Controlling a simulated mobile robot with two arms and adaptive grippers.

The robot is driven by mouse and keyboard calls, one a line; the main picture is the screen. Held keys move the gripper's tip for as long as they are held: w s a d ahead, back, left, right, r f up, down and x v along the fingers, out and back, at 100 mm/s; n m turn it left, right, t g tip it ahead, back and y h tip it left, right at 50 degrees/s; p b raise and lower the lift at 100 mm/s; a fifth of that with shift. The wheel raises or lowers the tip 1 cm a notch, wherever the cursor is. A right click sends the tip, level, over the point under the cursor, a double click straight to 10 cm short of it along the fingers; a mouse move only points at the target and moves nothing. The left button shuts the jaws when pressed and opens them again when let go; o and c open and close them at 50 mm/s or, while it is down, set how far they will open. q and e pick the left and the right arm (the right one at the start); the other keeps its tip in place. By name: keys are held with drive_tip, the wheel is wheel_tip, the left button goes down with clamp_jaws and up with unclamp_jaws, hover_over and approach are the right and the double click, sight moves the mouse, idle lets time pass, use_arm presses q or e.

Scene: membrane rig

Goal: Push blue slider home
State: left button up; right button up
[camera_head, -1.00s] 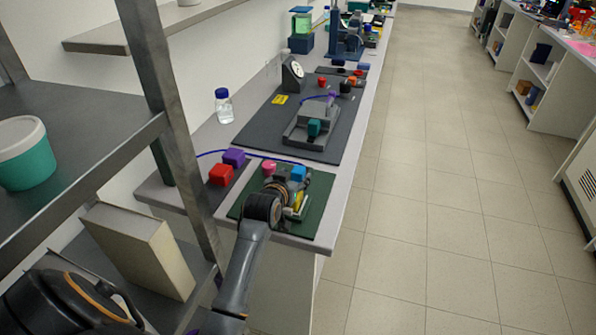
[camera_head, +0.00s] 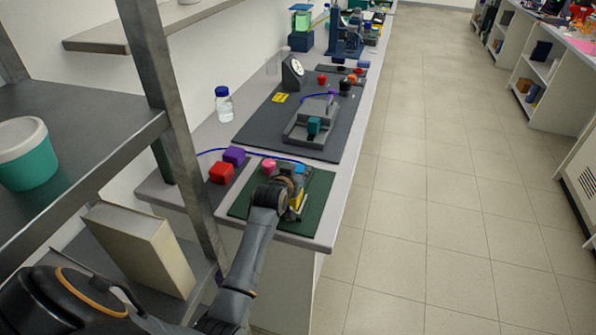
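The blue slider (camera_head: 300,169) is a small blue block on the far part of the green mat (camera_head: 322,190). Only a bit of it shows past my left gripper. My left gripper (camera_head: 291,180) is over the mat, close on the near side of the blue slider. The wrist hides its fingers, so I cannot tell whether it is open or touching the slider. A pink knob (camera_head: 268,166) is left of the slider, and a yellow part (camera_head: 297,199) is on the near side. My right gripper is not in view.
Red (camera_head: 221,173) and purple (camera_head: 234,156) blocks stand left of the green mat. A grey fixture with a teal block (camera_head: 314,125) is on the dark mat behind. A shelf post (camera_head: 175,130) rises left of my arm. Open floor lies right of the bench.

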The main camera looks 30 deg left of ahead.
use_arm(q)
drive_tip(key=shift+s+p, duration=0.1)
drive_tip(key=shift+p, duration=0.45)
clamp_jaws()
drive_tip(key=o, duration=1.1)
unclamp_jaws()
drive_tip(key=shift+s, duration=0.1)
drive_tip(key=v, duration=1.2)
drive_tip(key=shift+f, duration=0.1)
